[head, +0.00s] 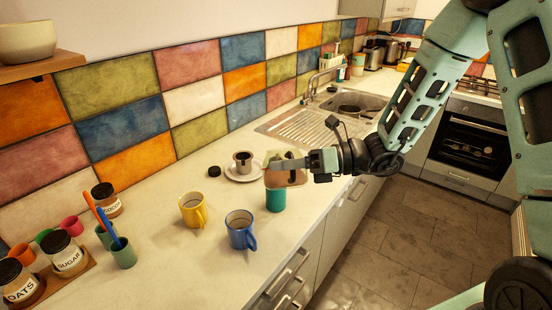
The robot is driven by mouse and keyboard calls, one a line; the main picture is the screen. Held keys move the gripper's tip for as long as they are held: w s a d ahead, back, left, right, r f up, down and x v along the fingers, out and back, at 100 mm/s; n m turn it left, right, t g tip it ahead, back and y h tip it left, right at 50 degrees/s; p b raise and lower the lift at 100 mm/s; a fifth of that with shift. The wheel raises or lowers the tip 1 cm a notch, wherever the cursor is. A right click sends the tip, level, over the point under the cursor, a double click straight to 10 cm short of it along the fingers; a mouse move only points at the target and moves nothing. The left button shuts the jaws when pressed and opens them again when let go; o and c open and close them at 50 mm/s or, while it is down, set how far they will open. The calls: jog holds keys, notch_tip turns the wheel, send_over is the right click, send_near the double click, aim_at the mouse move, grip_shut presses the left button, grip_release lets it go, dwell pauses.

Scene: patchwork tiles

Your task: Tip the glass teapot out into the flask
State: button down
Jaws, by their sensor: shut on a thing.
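The glass teapot (287,179) is a see-through vessel with a brownish tint, held at my gripper (283,163) over the counter. My gripper is shut on it, reaching in from the right. The teal flask (276,199) stands upright on the counter directly below the teapot in the picture. Its top is hidden behind the teapot, so I cannot tell whether its mouth is open. The teapot's spout, its exact tilt and any stream of liquid cannot be made out.
A cup of dark liquid (243,159) on a saucer and a small black lid (214,171) lie behind. Yellow (192,211) and blue (240,232) mugs stand left of the flask. Jars, including sugar (68,256), and a green pen cup (123,254) fill the left. The sink (350,104) is farther back.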

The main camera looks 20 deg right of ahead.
jog(key=shift+w+r, duration=0.15)
dwell(0.3)
jog(key=shift+r+p, duration=0.1)
jog(key=shift+p, duration=0.25)
jog(key=shift+w+r+m+p, duration=0.5)
jog(key=shift+r+p, duration=0.15)
jog(key=shift+p, duration=0.75)
jog(key=shift+d, duration=0.1)
jog(key=shift+w+r+m+p, duration=0.4)
jog(key=shift+r+p, duration=0.1)
jog(key=shift+p, duration=0.65)
jog(key=shift+w+r+p, duration=0.2)
jog(key=shift+r+p, duration=0.05)
jog(key=shift+p, duration=0.35)
jog(key=shift+w+m+g, duration=0.1)
jog(key=shift+m+g, duration=0.2)
